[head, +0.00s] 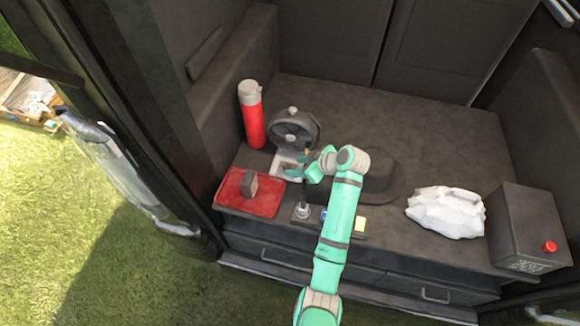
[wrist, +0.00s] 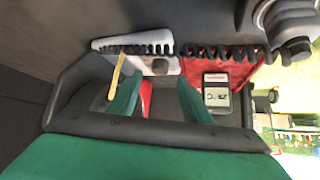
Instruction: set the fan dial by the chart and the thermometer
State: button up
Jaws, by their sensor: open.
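The dark round fan (head: 293,127) stands at the back left of the counter, with a pale panel (head: 285,165) in front of it. My gripper (head: 300,166) is open beside that panel; I cannot tell whether it touches it. In the wrist view its green fingers (wrist: 160,84) are apart, with a red patch between them. A small grey device with a display (head: 249,185) stands on the red tray (head: 230,198). In the wrist view the device (wrist: 217,92) shows digits and °C, too small to read surely.
A red flask with a grey top (head: 252,115) stands left of the fan. A dark hat (head: 370,172) lies behind my arm. A white crumpled cloth (head: 447,212) and a dark box (head: 525,225) with a red button are at right. The counter's back right is clear.

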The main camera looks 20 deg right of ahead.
aim_at(287, 167)
jog(key=shift+x, duration=2.3)
jog(key=c, duration=1.1)
